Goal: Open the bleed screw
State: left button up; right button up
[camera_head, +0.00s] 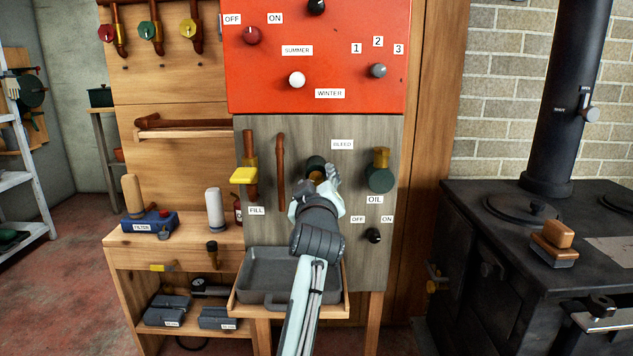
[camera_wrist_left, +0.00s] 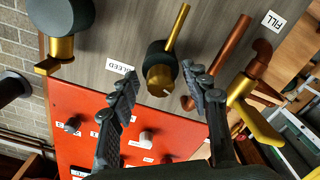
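The bleed screw (camera_head: 316,165) is on the grey wooden panel, just below and left of the BLEED label (camera_head: 342,144). My left gripper (camera_head: 322,182) is in front of it and hides part of it. In the left wrist view the bleed screw (camera_wrist_left: 160,78) is a brass cap on a dark round body, with a brass stem beside it. The fingers of my left gripper (camera_wrist_left: 160,88) are spread apart, one on each side of the screw. I cannot tell whether either finger touches it. My right gripper is in neither view.
A yellow-handled FILL valve (camera_head: 245,175) is left of the screw, with a copper pipe (camera_head: 281,170) between. The OIL valve (camera_head: 380,175) is to the right. A grey tray (camera_head: 262,298) sits below the panel. A black stove (camera_head: 500,250) stands at the right.

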aim_at(316, 174)
pick_arm(q)
notch_tip(316, 174, up, 10)
dwell(0.6)
